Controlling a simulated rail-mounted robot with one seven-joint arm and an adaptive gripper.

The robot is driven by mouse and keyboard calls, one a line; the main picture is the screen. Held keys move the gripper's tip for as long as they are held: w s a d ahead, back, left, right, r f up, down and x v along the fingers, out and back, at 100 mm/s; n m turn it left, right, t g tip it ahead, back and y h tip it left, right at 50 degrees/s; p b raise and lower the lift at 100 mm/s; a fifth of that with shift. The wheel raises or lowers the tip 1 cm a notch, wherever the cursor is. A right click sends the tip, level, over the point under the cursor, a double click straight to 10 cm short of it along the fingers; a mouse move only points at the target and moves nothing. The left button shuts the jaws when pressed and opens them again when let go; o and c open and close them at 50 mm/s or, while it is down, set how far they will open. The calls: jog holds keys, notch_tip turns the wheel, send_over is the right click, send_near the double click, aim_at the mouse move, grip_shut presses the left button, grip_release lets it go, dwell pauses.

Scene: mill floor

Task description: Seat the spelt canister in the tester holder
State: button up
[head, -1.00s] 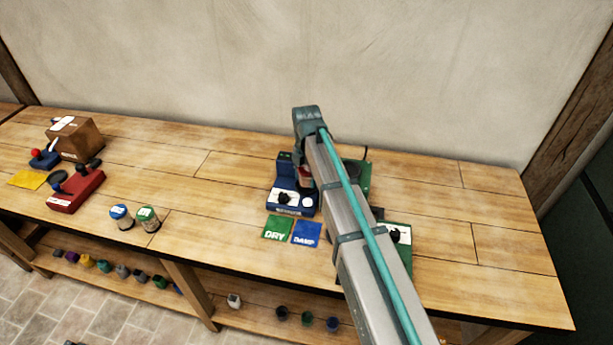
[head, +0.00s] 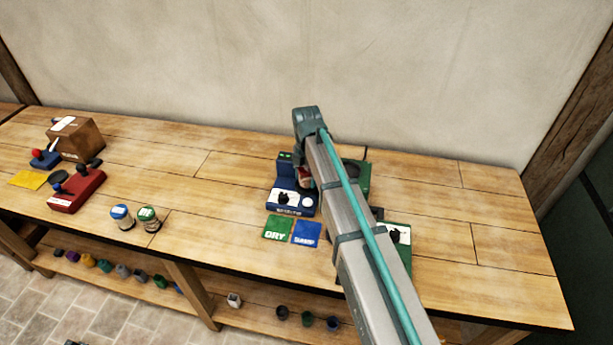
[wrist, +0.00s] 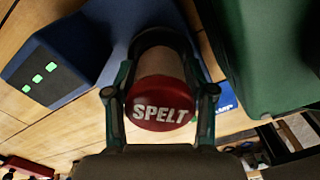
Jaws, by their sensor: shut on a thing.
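The spelt canister has a red lid lettered SPELT (wrist: 160,108) and a pale body. In the wrist view my gripper (wrist: 160,90) is shut on it, one finger on each side. A dark curved rim (wrist: 157,36) shows behind the canister, at the blue tester; I cannot tell whether the canister's base is inside it. In the head view the blue tester (head: 283,208) stands on the bench, and a bit of the red lid (head: 305,174) shows beside my arm. My arm hides most of the canister and the holder there. The tester's green lights (wrist: 38,79) also show in the wrist view.
A green machine (wrist: 268,50) stands close on the right of the canister. Green DRY (head: 277,229) and blue DAMP (head: 306,233) cards lie in front of the tester. Two jars (head: 148,219) stand to the left, farther left a red device (head: 77,191) and a brown box (head: 77,139).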

aim_at(306, 168)
jog(key=shift+f, duration=0.55)
dwell(0.5)
jog(key=o, duration=1)
jog(key=shift+o, duration=0.2)
jog(key=shift+r+p, duration=3)
jog(key=shift+r, duration=2.5)
jog(key=shift+s, duration=0.1)
